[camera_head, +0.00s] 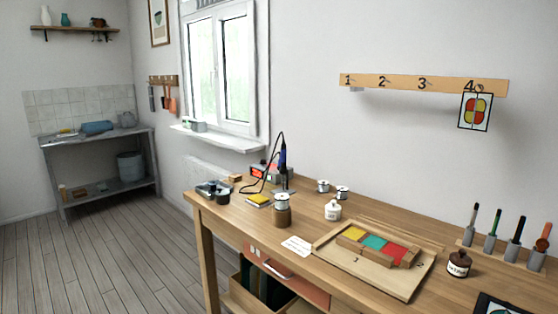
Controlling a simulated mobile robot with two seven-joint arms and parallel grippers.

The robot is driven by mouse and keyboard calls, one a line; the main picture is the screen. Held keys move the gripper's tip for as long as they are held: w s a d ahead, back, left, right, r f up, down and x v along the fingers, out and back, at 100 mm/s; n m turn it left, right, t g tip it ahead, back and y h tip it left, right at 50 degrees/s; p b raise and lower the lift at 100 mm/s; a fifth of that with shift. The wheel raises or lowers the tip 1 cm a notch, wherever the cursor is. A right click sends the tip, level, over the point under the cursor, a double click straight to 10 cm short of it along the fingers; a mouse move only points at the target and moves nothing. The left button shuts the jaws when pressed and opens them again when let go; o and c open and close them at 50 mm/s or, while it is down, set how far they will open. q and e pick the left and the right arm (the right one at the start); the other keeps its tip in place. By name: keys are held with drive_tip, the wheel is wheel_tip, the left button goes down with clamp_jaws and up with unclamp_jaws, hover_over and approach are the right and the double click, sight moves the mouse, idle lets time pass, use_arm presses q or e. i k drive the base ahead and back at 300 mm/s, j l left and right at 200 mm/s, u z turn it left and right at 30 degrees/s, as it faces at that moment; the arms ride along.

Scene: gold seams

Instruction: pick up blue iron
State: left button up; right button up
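The blue iron (283,157) stands upright near the back left of the wooden workbench. Its handle is blue, and a thin black cable loops from it. A box with a red lit display (265,171) stands right beside it. Neither of my grippers shows in the head view, so I cannot see whether they hold anything.
On the workbench (300,225) are solder spools (322,186), a white bottle (333,210), a yellow sponge (258,200), a board with coloured glass (374,243) and a dark jar (459,264). A numbered rail (420,85) hangs on the wall. The floor at left is clear.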

sight(284, 149)
drive_tip(key=i+j, duration=0.25)
drive_tip(key=j, duration=0.2)
drive_tip(key=i+j, duration=0.2)
drive_tip(key=j, duration=0.25)
drive_tip(key=i+j+u, duration=0.1)
drive_tip(key=i+j, duration=0.15)
drive_tip(key=j, duration=0.15)
drive_tip(key=i+j, duration=0.25)
drive_tip(key=j, duration=0.2)
